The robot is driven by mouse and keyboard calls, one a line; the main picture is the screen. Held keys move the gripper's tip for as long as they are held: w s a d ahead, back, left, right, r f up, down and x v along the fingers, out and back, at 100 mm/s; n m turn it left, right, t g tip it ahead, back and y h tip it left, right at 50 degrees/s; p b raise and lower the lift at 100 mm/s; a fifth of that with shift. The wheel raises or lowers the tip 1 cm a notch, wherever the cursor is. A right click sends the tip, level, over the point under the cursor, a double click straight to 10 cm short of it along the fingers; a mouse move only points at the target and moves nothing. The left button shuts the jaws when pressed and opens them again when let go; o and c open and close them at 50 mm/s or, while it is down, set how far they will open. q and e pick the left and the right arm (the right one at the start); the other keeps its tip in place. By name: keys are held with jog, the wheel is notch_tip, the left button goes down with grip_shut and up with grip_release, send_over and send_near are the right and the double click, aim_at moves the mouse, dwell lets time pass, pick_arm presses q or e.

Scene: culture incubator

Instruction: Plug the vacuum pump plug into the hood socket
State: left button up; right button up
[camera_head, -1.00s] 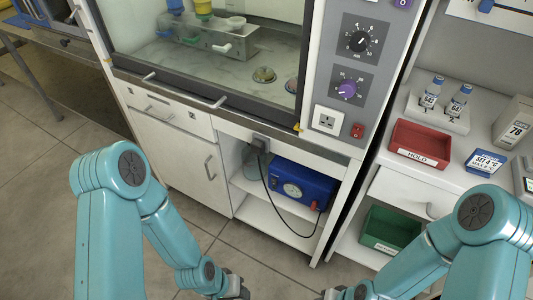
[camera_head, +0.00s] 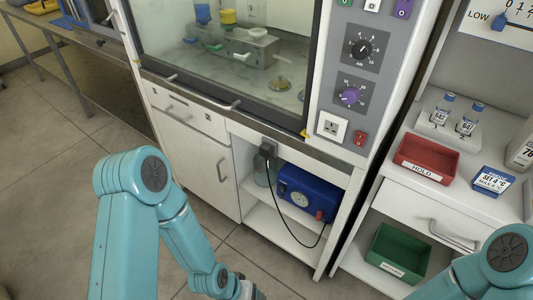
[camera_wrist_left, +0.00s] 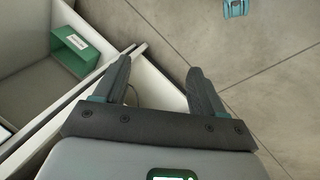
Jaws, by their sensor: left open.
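The vacuum pump plug (camera_head: 268,147) is a dark grey block at the hood's front edge, above the open shelf bay. A black cable (camera_head: 268,195) hangs from it in a loop towards the blue vacuum pump (camera_head: 308,192) on the shelf. The hood socket (camera_head: 332,126) is a white square outlet on the grey control panel, up and right of the plug, and nothing is in it. My left gripper (camera_head: 252,290) is low in the head view, below and apart from the plug. In the left wrist view (camera_wrist_left: 160,72) its fingers are apart and empty. My right gripper is out of view.
A red switch (camera_head: 360,138) sits beside the socket. A glass bottle (camera_head: 264,172) stands beside the pump. A red HOLD tray (camera_head: 427,157) is on the right counter, with a green bin (camera_head: 398,250) below. The floor before the cabinet is clear.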

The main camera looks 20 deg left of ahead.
pick_arm(q)
jog(key=w+a+r+m+t+b, duration=0.1)
jog(key=w+a+r+t+b, duration=0.15)
jog(key=w, duration=0.45)
jog(key=w+a+r+t+b, duration=0.1)
jog(key=w+t+b, duration=0.3)
jog(key=w, duration=0.3)
jog(key=w+a+r+m+t+b, duration=0.1)
jog(key=w+a+r+t+b, duration=0.15)
jog(key=w, duration=0.45)
jog(key=w+a+r+m+t+h+b, duration=0.1)
jog(key=w+r+m+t+b, duration=0.1)
jog(key=r, duration=0.5)
jog(key=w+a+r+m+t+h+b, duration=0.1)
jog(key=w+a+r+t+b, duration=0.1)
jog(key=r, duration=0.5)
jog(key=shift+w+m+t+b, duration=0.4)
jog(key=shift+w+t+b, duration=0.55)
jog(key=shift+t, duration=0.25)
